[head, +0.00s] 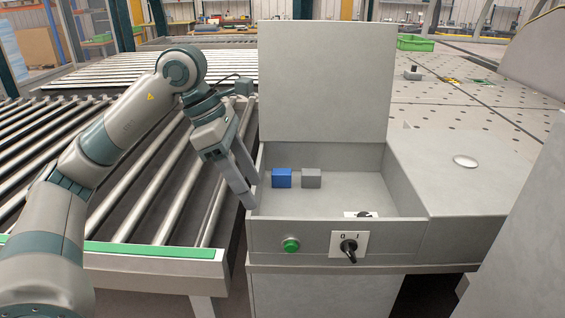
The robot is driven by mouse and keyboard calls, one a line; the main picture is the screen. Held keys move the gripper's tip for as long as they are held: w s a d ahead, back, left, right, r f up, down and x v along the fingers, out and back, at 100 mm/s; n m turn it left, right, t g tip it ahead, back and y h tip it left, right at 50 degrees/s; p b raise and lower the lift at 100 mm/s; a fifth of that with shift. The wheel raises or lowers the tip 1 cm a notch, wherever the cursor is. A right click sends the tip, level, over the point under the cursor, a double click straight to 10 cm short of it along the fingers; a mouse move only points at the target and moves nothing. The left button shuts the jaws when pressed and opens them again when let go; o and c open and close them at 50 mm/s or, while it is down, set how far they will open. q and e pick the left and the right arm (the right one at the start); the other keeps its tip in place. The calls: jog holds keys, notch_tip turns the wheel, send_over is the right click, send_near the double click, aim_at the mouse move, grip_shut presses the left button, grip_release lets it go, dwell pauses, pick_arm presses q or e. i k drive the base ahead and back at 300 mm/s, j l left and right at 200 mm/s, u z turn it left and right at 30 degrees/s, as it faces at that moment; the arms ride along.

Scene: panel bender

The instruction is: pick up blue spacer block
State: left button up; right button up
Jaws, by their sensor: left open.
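The blue spacer block (281,178) sits on the floor of an open grey box (375,236), near its left wall. A grey block (311,178) sits just to its right, with a small gap between them. My left gripper (248,188) is open and empty, fingers pointing down at the left wall of the box. It is left of the blue block and apart from it. My right gripper is not in view.
The box's raised lid (327,80) stands upright behind the blocks. Its front has a green button (290,245) and a black rotary switch (349,247). A roller conveyor (150,190) lies to the left. A perforated table (450,105) lies behind right.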

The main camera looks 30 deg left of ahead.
aim_at(281, 178)
jog(key=i+j, duration=0.7)
jog(key=i, duration=0.05)
